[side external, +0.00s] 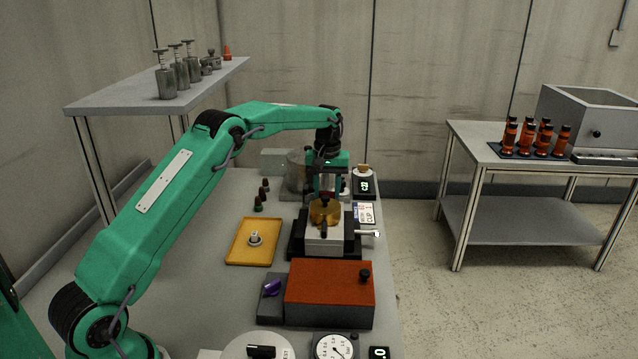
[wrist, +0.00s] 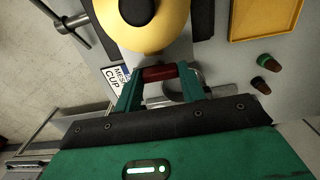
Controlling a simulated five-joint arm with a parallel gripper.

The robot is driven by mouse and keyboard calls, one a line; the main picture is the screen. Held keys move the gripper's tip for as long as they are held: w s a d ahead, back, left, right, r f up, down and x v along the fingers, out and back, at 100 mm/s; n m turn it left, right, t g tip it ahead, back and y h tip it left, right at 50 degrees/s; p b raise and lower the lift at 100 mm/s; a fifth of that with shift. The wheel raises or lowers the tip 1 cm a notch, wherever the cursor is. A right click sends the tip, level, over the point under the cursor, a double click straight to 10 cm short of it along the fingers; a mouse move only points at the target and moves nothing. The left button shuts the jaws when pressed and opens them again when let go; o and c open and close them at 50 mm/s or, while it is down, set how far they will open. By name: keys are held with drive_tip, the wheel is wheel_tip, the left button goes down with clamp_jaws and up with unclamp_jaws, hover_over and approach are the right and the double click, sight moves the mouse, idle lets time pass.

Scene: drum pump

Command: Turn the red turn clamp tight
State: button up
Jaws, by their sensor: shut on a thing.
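The red turn clamp (wrist: 160,73) shows in the wrist view as a short red bar between my two green fingertips, beside the yellow domed part (wrist: 155,35). My gripper (wrist: 159,75) is shut on it, with a finger at each end of the bar. In the side view my gripper (side external: 327,187) points down just behind the brass-coloured domed part (side external: 324,211), which sits on the grey block in the black vise (side external: 297,243). My fingers mostly hide the clamp there, so its turn angle cannot be told.
A yellow tray (side external: 232,256) holding a small metal part lies left of the vise. Small dark bottles (side external: 259,203) stand behind the tray. The vise handle (side external: 368,233) sticks out right. A red-orange box (side external: 330,284) stands in front. A labelled card (side external: 365,212) lies behind right.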

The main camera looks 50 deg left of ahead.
drive_tip(key=shift+m, duration=0.5)
drive_tip(key=m, duration=0.3)
drive_tip(key=shift+m, duration=0.4)
drive_tip(key=m, duration=1.3)
drive_tip(key=shift+r, duration=0.1)
drive_tip(key=shift+w, duration=0.1)
drive_tip(key=o, duration=1)
